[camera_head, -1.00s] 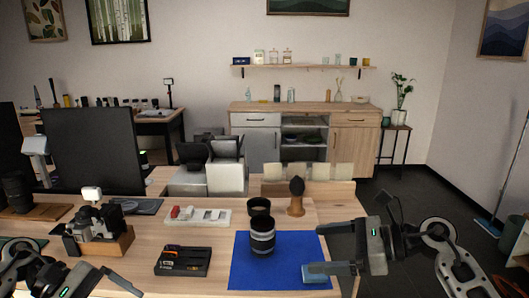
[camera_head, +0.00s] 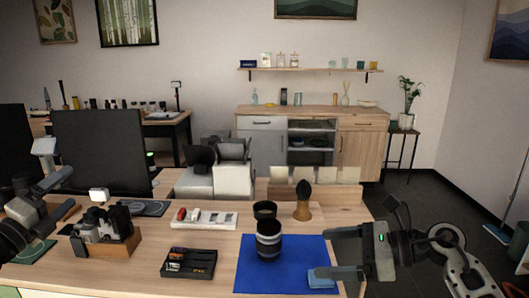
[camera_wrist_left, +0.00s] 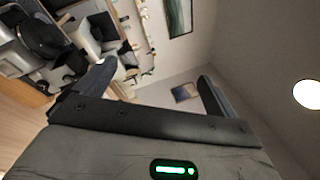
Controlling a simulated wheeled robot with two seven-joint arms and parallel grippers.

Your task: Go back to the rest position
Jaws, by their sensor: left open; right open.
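My left gripper (camera_head: 62,207) is raised at the left edge of the head view, beside the dark monitor, open and with nothing between its fingers. Its two spread fingers also show in the left wrist view (camera_wrist_left: 155,85), with the tilted room beyond them. My right gripper (camera_head: 330,252) is open at the right front of the table, its fingers pointing left over the right edge of the blue mat (camera_head: 256,280). A small blue block (camera_head: 319,278) lies on the mat by its lower finger; whether they touch is unclear.
A black tray (camera_head: 189,264), a camera on a wooden block (camera_head: 105,232) and a monitor (camera_head: 100,152) stand further left.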

